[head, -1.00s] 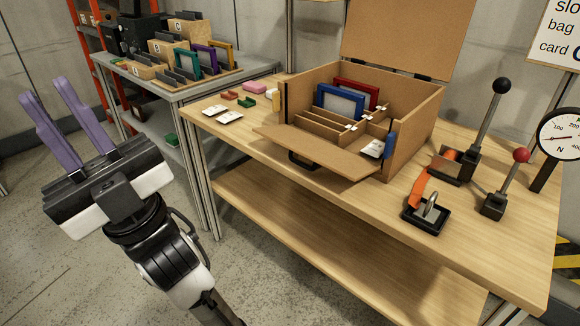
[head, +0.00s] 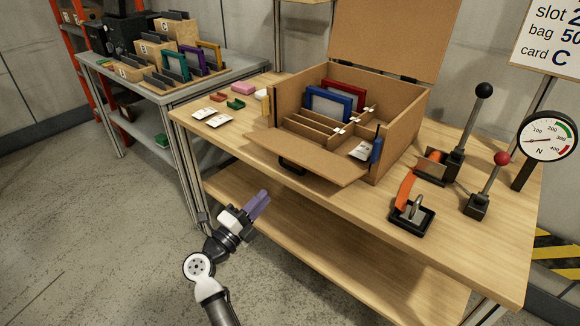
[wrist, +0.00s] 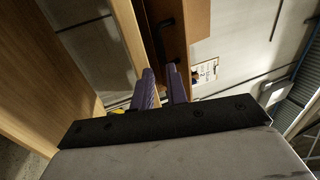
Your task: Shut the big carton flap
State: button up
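The brown cardboard carton (head: 400,135) stands on the wooden table. Its big flap (head: 385,38) stands upright at the back on dark hinges, so the carton is open on top. A smaller front flap (head: 310,160) is folded outward and down over the table's front edge. My gripper (head: 262,198) is in front of the table, below and left of the front flap, touching nothing. In the wrist view, its two purple fingers (wrist: 163,80) are a little apart with nothing between them. The carton's brown side (wrist: 180,30) and a black handle show beyond them.
The carton holds a blue frame (head: 328,104), a red frame, dividers and white cards. Right of it stand levers (head: 470,125), an orange strip in a black tray (head: 411,217) and a force dial (head: 546,136). Small blocks and cards lie left. Floor in front is clear.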

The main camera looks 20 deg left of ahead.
aim_at(290, 167)
jog(key=p+x, duration=0.1)
jog(key=x, duration=1.1)
jog(key=shift+w+r, duration=0.15)
grip_shut()
jog(key=shift+r+p, duration=0.1)
jog(key=shift+p, duration=0.2)
